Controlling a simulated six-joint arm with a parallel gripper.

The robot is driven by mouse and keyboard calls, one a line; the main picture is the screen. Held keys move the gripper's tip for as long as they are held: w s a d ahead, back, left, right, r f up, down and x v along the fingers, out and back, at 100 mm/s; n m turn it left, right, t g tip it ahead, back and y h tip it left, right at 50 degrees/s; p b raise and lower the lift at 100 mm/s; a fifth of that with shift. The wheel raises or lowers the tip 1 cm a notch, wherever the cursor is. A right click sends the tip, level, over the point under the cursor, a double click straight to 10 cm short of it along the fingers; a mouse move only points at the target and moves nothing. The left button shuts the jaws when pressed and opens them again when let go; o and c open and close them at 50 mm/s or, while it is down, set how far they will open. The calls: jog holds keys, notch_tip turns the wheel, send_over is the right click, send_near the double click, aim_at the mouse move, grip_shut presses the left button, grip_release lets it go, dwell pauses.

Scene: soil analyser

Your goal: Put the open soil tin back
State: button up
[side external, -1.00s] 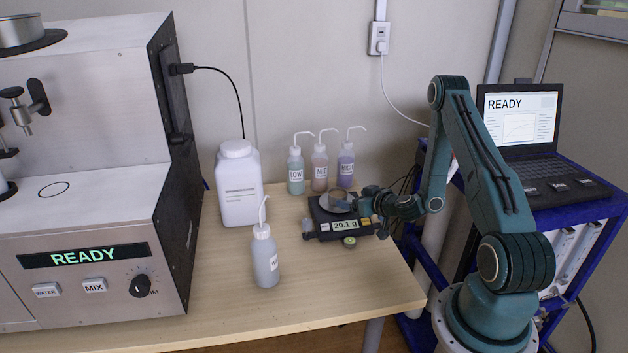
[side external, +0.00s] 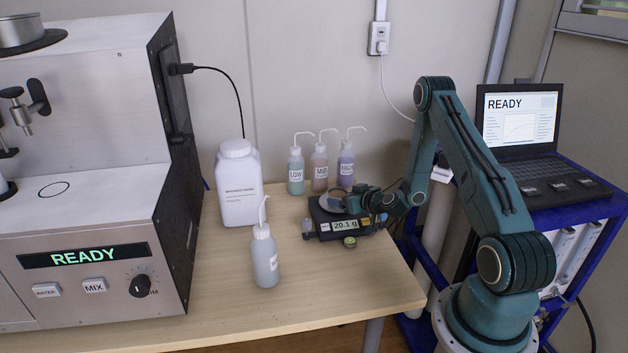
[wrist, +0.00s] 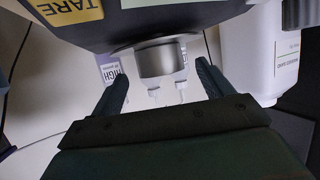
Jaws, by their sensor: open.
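The soil tin (wrist: 160,59) shows in the wrist view as a short silver cylinder; its inside is hidden there. In the side view the tin (side external: 338,195) is small and partly hidden by my gripper, at the pan of the black balance (side external: 322,215). The balance display reads 20.1 g. My gripper (side external: 352,202) reaches in from the right at pan height. In the wrist view my gripper's (wrist: 162,82) two fingers are open, one on each side of the tin, with visible gaps. I cannot tell whether the tin rests on the pan.
Several wash bottles (side external: 320,172) stand behind the balance. A white jug (side external: 239,185) and another wash bottle (side external: 265,258) stand to its left. A small greenish round item (side external: 350,242) sits at the balance's front. The analyser (side external: 95,220) fills the left. The front tabletop is clear.

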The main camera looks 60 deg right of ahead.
aim_at(333, 193)
jog(key=shift+x, duration=2.25)
jog(key=shift+r, duration=0.1)
jog(key=c, duration=1.2)
jog(key=shift+r, duration=0.15)
notch_tip(333, 193, up, 20)
jog(key=shift+f, duration=0.15)
